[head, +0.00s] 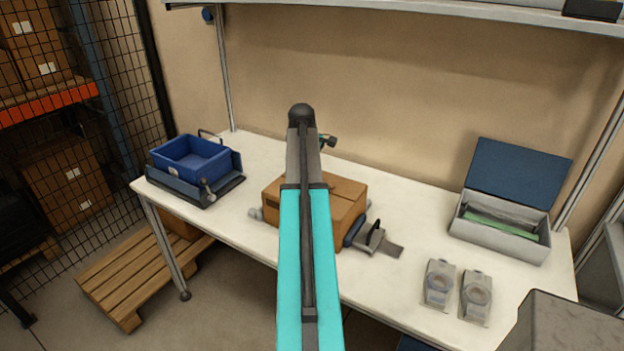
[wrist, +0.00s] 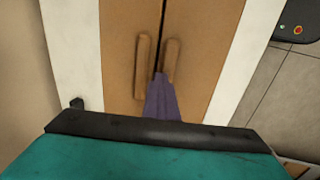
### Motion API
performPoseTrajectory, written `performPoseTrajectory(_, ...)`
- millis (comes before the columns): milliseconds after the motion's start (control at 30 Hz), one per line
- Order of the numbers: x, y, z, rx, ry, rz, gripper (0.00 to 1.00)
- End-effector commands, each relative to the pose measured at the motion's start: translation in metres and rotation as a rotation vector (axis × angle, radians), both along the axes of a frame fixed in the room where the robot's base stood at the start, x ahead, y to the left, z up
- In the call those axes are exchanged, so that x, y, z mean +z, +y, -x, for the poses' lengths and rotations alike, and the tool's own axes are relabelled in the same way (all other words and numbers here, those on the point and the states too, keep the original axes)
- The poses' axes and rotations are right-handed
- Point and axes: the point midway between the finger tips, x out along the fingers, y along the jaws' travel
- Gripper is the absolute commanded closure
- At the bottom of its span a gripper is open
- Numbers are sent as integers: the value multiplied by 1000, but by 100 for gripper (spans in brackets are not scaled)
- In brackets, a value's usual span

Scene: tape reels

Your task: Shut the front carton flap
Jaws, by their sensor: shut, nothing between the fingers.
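The brown carton (head: 345,210) stands on the white table, with my arm covering its middle in the head view. In the wrist view two brown top panels (wrist: 118,40) (wrist: 205,60) lie side by side with a narrow dark seam between them. Each panel has a raised brown strip beside the seam. I cannot tell which panel is the front flap; both look nearly flat. My gripper (wrist: 160,78) shows as a purplish tapered shape, shut and empty, its tip over the seam. Whether it touches the carton is unclear. The head view hides it behind my arm.
Grey-blue holder parts (head: 380,241) flank the carton. A blue bin (head: 192,158) stands left on a dark base. A shelf (head: 420,10) runs above the table.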

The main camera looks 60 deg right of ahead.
Motion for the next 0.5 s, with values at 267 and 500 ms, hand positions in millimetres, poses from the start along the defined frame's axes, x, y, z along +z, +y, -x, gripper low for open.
performPoseTrajectory(267, 2, 8, -2, 3, -4, -4, 100)
performPoseTrajectory(500, 6, 15, -2, 2, -2, -3, 100)
